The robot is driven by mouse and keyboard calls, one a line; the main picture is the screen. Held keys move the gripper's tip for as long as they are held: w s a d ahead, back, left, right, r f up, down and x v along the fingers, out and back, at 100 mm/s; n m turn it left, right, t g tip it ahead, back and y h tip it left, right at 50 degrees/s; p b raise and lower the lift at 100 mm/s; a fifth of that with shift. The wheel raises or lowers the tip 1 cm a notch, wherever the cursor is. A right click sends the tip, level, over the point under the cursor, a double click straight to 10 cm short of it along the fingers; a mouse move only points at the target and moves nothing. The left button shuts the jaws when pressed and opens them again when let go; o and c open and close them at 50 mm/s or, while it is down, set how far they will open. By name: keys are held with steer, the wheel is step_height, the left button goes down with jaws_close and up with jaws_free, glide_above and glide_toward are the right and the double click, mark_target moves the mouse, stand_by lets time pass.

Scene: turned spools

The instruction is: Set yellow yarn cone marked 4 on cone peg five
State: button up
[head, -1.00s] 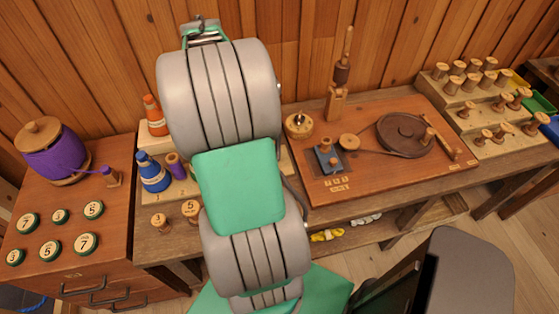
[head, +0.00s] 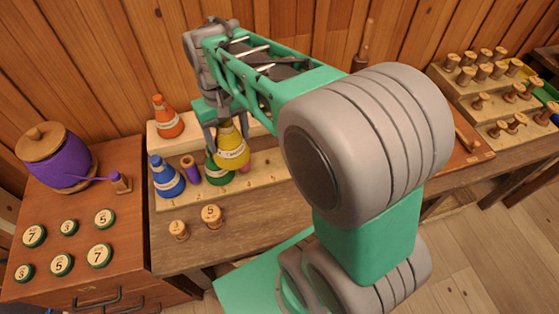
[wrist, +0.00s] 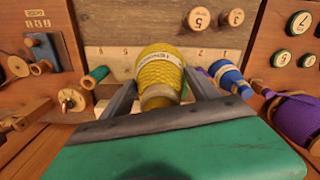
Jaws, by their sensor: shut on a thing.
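The yellow yarn cone (head: 231,152) is held above the two-step cone rack (head: 262,172). It also shows in the wrist view (wrist: 160,70), with a white label band too small to read. My gripper (wrist: 160,92) is shut on it, one finger on each side. In the head view my gripper (head: 226,128) is over the rack, close to the green cone (head: 217,172), which the yellow cone partly overlaps. Numbers run along the rack's front edge, but I cannot make out peg five; the cone and my arm hide part of the rack.
The blue cone (head: 166,177) and a purple spool (head: 190,168) stand on the lower step. An orange cone (head: 166,117) stands on the upper step. Wooden spools marked 3 (head: 178,230) and 5 (head: 211,216) sit in front. A purple yarn pot (head: 58,160) stands left.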

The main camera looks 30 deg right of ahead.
steer(key=shift+w+d, duration=0.15)
steer(key=shift+d, duration=0.05)
steer(key=w+d+p, duration=0.1)
steer(key=w+d, duration=0.2)
steer(key=d, duration=0.9)
steer(key=shift+p, duration=0.4)
stand_by(1.5)
steer(key=shift+a, duration=0.15)
steer(key=shift+f+n+b, duration=0.75)
steer(key=shift+f+b, duration=0.5)
steer(key=shift+f, duration=1.2)
steer(key=shift+f+n+b, duration=0.8)
steer(key=shift+f+b, duration=0.45)
steer(key=shift+f, duration=1.15)
steer(key=shift+f+n+b, duration=0.75)
steer(key=shift+f+b, duration=0.5)
steer(key=shift+f, duration=1.2)
steer(key=shift+f, duration=0.6)
steer(key=o, duration=1.6)
